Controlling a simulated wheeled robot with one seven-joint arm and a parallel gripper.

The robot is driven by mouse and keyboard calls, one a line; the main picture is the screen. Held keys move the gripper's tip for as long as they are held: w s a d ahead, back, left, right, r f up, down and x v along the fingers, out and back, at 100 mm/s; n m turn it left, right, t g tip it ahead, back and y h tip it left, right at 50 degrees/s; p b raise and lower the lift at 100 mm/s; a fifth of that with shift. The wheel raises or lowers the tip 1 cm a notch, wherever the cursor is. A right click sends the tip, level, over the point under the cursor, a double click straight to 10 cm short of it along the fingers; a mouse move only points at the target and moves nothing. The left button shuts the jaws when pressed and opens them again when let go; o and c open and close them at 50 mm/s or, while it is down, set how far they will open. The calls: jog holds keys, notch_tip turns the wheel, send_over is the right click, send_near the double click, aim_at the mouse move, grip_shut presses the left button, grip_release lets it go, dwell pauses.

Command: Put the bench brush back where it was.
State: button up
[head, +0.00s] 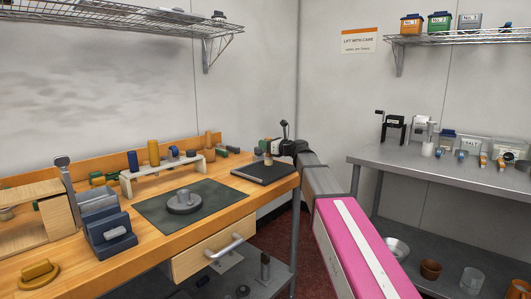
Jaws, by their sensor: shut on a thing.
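My gripper (271,147) is at the right end of the wooden bench (141,262), above a dark flat board (265,170). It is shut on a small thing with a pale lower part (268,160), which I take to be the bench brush. My gripper hides most of it, and I cannot tell whether it touches the board.
A dark mat (152,209) with a grey round weight-like piece (184,202) lies mid-bench. Blue blocks (106,230) stand at left. A steel table (440,172) is at right.

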jog(key=shift+f, duration=1.7)
jog(key=o, duration=1)
jog(key=shift+f, duration=0.15)
jog(key=shift+s+d, duration=0.2)
jog(key=shift+d, duration=0.1)
jog(key=v, duration=1.1)
jog(key=shift+s+d, duration=0.1)
